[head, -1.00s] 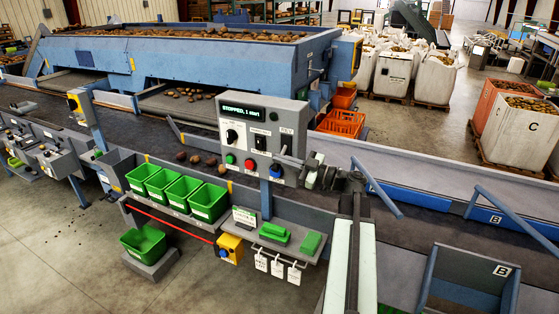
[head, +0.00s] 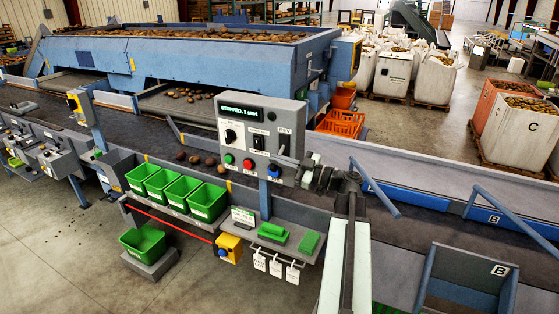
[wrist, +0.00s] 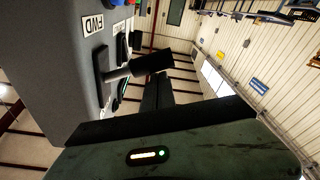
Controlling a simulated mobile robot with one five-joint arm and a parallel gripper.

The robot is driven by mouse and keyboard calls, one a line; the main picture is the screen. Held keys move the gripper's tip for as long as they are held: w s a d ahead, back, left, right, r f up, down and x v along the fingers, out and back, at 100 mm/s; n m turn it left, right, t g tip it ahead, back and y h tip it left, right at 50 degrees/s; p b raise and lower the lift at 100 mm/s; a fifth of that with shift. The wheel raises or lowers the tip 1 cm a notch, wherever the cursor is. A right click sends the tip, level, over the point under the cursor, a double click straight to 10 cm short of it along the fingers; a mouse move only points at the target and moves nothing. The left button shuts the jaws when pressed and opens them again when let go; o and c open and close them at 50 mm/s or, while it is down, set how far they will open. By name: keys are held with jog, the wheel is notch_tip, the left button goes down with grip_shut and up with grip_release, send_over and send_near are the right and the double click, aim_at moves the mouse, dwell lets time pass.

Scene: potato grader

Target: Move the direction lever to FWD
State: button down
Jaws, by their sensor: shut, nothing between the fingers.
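The direction lever (wrist: 120,73) is a grey shaft with a black grip, standing out from a dark plate on the grey control box. A white FWD label (wrist: 93,24) is beside it in the wrist view. In the head view the control box (head: 231,163) has a REV label (head: 285,131) at its right side. My gripper (wrist: 156,92) is shut and empty, with its dark fingers close to the lever's grip; I cannot tell whether they touch. In the head view my gripper (head: 308,177) is at the box's right edge. The lever's exact setting is unclear.
Green bins (head: 182,192) and a shelf with hanging tags (head: 275,267) are below. A dark conveyor with a few potatoes (head: 195,159) runs behind.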

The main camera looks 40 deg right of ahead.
notch_tip(320, 180, up, 4)
jog(key=a+p, duration=0.2)
jog(key=p, duration=0.1)
jog(key=f+b+v, duration=0.1)
jog(key=b+v, duration=0.1)
jog(key=v, duration=0.8)
jog(key=shift+d, duration=0.1)
